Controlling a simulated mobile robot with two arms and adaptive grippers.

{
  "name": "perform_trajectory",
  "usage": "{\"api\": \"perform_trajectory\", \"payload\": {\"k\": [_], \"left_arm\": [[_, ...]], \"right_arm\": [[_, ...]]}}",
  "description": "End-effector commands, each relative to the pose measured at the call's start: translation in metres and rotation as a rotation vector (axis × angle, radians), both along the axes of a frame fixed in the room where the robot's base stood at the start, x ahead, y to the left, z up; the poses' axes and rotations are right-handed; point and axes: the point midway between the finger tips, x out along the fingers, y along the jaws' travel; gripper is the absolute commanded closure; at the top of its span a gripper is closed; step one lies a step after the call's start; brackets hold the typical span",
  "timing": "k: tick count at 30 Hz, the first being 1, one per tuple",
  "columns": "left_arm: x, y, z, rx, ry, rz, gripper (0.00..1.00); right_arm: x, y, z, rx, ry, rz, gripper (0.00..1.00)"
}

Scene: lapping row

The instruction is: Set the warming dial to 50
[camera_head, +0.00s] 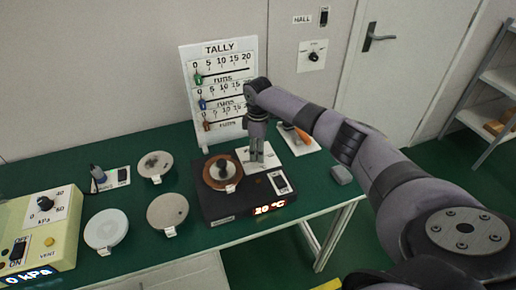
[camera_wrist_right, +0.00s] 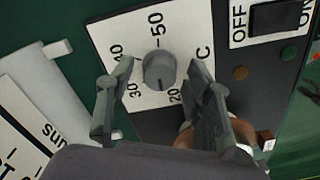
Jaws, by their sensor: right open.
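The warming dial is a grey round knob (camera_wrist_right: 160,70) on a white plate marked 20, 30, 40 and 50 in the right wrist view. A dark line on the knob points towards the picture's bottom, near the 20 mark. It sits on the black warmer box (camera_head: 228,208), whose red display (camera_head: 269,208) appears to read 20 °C. My right gripper (camera_head: 257,160) points down over the dial plate; in the right wrist view its open fingers (camera_wrist_right: 152,78) are on either side of the knob, apparently not touching it. In the head view the gripper hides the knob. My left gripper is out of view.
An OFF/ON switch (camera_head: 281,182) is beside the dial plate. The tally board (camera_head: 219,95) stands behind.

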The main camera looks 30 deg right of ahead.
Motion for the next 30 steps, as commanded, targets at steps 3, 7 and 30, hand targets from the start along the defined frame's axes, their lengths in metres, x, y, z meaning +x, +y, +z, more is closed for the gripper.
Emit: {"api": "perform_trajectory", "payload": {"k": [3,7,30], "left_arm": [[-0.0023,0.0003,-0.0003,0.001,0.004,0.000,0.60],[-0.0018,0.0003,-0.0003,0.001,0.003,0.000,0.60],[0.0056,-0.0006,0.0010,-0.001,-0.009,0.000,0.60]], "right_arm": [[0.0000,0.0001,-0.0001,0.000,0.000,0.000,0.53],[0.0000,0.0001,0.0001,0.000,0.000,0.000,0.58],[0.0000,0.0000,0.0009,0.000,0.000,-0.003,1.00]]}}
